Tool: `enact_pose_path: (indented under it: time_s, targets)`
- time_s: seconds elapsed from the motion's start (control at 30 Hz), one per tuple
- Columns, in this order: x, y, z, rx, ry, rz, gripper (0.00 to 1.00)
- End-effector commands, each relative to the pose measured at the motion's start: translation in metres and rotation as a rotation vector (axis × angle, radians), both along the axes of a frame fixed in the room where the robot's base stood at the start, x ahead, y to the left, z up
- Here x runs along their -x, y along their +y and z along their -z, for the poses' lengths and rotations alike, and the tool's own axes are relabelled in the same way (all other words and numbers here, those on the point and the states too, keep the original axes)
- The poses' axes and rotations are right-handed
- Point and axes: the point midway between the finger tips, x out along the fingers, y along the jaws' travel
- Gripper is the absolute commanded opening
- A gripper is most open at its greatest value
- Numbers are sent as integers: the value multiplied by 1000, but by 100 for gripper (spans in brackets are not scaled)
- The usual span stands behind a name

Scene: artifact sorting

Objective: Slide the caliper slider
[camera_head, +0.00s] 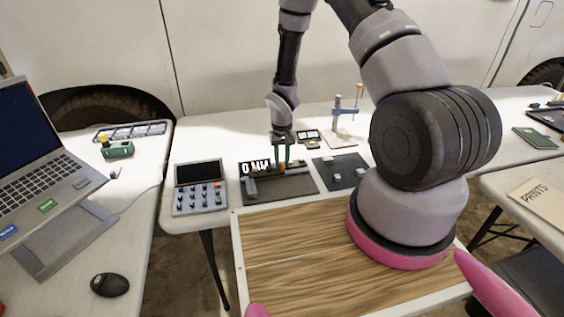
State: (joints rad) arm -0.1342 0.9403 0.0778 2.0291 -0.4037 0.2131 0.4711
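The caliper's dark base (285,188) lies on the white table in the middle of the view. A black panel with large white characters, partly readable as "0 MM" (256,168), stands along its back edge. A grey block (251,188) sits at its left end, and small orange parts show near the middle. My gripper (282,171) points down over the back middle of the base. Its two dark green fingers look a little apart. The slider is mostly hidden at the fingers, and I cannot tell whether they touch or grip it.
A button panel (200,188) stands close on the left. A dark mat with small grey blocks (341,171) lies close on the right. A laptop (45,165) and mouse (110,285) are on the left table.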

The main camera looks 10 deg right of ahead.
Motion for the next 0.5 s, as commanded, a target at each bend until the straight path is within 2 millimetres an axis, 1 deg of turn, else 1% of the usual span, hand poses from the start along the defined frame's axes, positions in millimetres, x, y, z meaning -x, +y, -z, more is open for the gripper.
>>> enact_pose_path:
  time_s: [0.03,0.07,0.5]
  targets:
    - [0,0,0,0,0,0,5]
    - [0,0,0,0,0,0,0]
    - [0,0,0,0,0,0,0]
